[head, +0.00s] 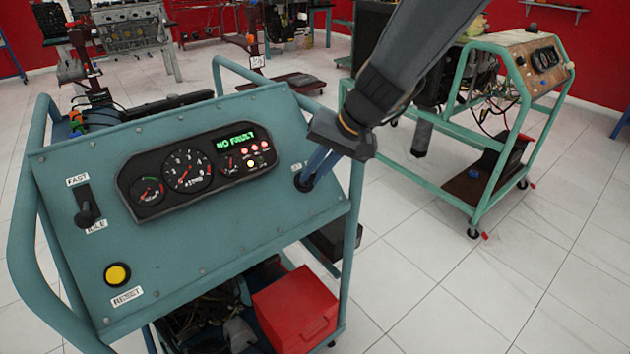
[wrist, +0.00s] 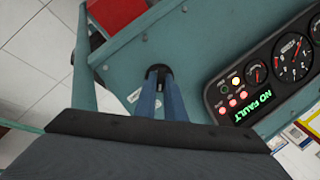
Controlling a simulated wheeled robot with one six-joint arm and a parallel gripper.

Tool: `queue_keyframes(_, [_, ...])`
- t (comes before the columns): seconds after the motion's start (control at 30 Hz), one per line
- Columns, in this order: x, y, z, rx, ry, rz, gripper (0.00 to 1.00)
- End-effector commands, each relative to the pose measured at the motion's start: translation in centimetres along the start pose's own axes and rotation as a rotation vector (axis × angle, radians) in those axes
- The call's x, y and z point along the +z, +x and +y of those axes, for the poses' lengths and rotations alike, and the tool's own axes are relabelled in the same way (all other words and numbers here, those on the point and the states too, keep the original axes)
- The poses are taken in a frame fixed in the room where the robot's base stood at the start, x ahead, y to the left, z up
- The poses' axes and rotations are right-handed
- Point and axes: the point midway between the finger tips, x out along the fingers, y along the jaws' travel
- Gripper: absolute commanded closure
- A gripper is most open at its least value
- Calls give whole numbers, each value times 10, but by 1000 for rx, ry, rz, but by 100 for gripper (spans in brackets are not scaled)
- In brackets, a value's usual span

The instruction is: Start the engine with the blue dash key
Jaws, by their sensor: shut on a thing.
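The blue-green dash panel (head: 227,232) fills the left of the head view. Its gauge cluster (head: 200,168) reads "NO FAULT" in green, and it also shows in the wrist view (wrist: 272,70). My gripper (head: 307,181) is at the panel's right end, and it shows in the wrist view (wrist: 160,84). Its two blue fingers come together on the small dark key (wrist: 157,72) at the panel. The fingers hide most of the key, so its turn position cannot be read. The label beside it is partly covered.
A FAST/IDLE lever (head: 86,207) and a yellow RESET button (head: 118,274) are on the panel's left. The stand's tube frame (head: 30,200) surrounds the panel. A red box (head: 296,308) sits below. Another engine stand (head: 490,130) is to the right, with clear floor between.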

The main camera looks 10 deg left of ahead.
Motion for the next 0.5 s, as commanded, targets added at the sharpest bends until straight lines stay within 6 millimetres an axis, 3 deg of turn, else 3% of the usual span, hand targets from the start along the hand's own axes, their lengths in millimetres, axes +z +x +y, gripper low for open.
queue_keyframes(0.5, [5,5,6,-143,418,-10,100])
